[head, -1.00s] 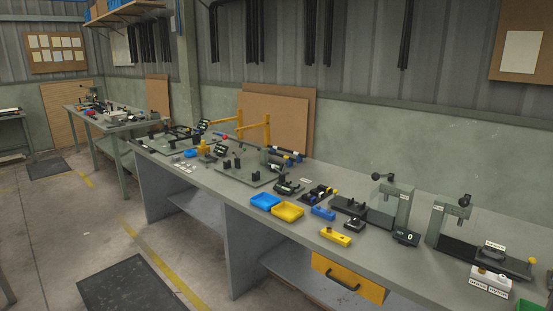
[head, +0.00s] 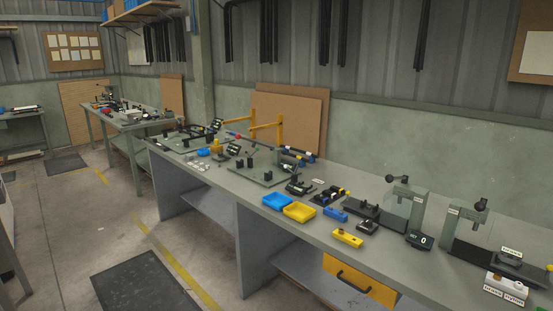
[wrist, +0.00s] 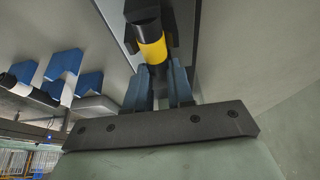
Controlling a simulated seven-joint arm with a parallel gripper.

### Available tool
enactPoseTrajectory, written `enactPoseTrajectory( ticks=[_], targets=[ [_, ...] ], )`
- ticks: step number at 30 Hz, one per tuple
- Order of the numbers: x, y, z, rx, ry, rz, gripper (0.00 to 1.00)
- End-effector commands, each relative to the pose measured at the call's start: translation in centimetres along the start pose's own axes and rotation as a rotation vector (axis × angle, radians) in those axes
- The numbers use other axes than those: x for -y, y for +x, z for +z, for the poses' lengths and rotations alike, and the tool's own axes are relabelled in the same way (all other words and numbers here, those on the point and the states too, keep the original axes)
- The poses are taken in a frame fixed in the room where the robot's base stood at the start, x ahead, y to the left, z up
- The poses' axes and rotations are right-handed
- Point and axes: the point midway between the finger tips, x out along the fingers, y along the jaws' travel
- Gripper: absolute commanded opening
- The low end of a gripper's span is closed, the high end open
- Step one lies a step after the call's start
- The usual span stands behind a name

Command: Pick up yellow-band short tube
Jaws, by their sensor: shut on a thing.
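In the wrist view, the yellow-band short tube (wrist: 152,52) is black with one broad yellow band. It lies between the two fingers of my gripper (wrist: 158,74), which are shut on it. Its far black end is seen against a dark fixture; whether it touches that fixture I cannot tell. My gripper is not visible in the head view, and I cannot pick out the tube there with certainty.
In the wrist view, blue V-shaped supports (wrist: 63,62) stand at the left, with a black-and-white tube (wrist: 30,92) by them. In the head view, the long grey bench holds a blue tray (head: 277,201), a yellow tray (head: 299,212) and several fixtures.

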Motion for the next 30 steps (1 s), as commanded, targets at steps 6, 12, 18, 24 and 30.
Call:
enactPoseTrajectory(
  ticks=[6, 12, 18, 24, 30],
  targets=[
    [0.0, -0.2, -0.1, 0.000, 0.000, 0.001, 0.00],
    [0.0, -1.2, -0.5, 0.000, 0.000, 0.000, 0.00],
    [0.0, -2.4, -1.0, 0.000, 0.000, 0.000, 0.00],
    [0.0, -3.6, -1.5, 0.000, 0.000, 0.000, 0.00],
    [0.0, -4.8, -2.0, 0.000, 0.000, 0.000, 0.00]
  ],
)
